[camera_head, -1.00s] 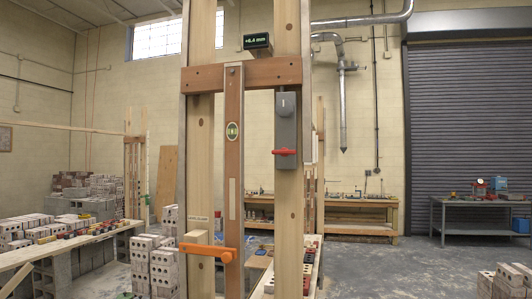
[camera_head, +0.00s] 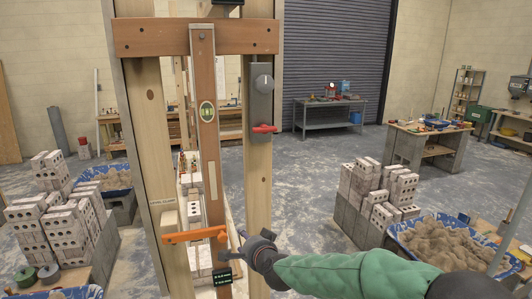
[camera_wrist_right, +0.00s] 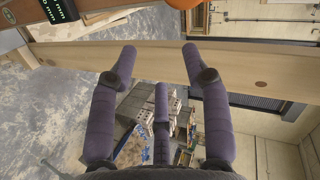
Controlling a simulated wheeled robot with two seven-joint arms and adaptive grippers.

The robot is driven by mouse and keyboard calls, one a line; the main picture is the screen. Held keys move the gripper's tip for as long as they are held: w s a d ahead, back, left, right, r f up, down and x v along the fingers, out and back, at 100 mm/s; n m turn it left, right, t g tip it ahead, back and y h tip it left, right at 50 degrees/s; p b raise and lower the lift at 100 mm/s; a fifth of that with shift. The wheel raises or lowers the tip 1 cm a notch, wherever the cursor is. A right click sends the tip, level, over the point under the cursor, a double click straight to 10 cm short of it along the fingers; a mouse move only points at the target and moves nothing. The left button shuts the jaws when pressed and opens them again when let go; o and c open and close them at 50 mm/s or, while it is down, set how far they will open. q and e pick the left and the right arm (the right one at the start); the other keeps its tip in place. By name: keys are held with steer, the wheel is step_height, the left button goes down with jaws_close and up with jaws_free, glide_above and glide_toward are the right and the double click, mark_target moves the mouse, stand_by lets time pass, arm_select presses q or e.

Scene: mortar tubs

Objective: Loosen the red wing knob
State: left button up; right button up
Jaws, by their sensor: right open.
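The red wing knob (camera_head: 264,129) sticks out sideways from the lower part of a grey box (camera_head: 262,90) on the right wooden post (camera_head: 257,185) in the head view. My right gripper (camera_head: 244,244) is well below the knob, in front of the lower post and just right of the orange lever (camera_head: 195,236). In the right wrist view, the dark fingers of my right gripper (camera_wrist_right: 160,62) are spread with nothing between them. The post (camera_wrist_right: 225,77) crosses behind the fingertips there. The red wing knob cannot be made out in that view. My left gripper is not seen.
A small display (camera_head: 222,277) sits low, near my right gripper. Brick stacks (camera_head: 375,190) and a blue tub of sand (camera_head: 435,240) stand at the right.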

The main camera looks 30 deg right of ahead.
steer(key=s+d+r+m+t+h+p, duration=0.1)
steer(key=d+r+p, duration=0.1)
steer(key=r, duration=0.7)
steer(key=s+d+r+m+t+p, duration=0.1)
steer(key=d+r+m+p, duration=0.1)
steer(key=r, duration=0.7)
steer(key=m+t+h+p, duration=0.2)
steer(key=m+p, duration=0.1)
glide_toward(267, 130)
arm_select(q)
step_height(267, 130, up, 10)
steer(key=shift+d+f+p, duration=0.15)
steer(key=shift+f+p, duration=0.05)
steer(key=shift+p, duration=0.15)
arm_select(e)
steer(key=x, duration=0.9)
steer(key=shift+w+f, duration=0.1)
jaws_close()
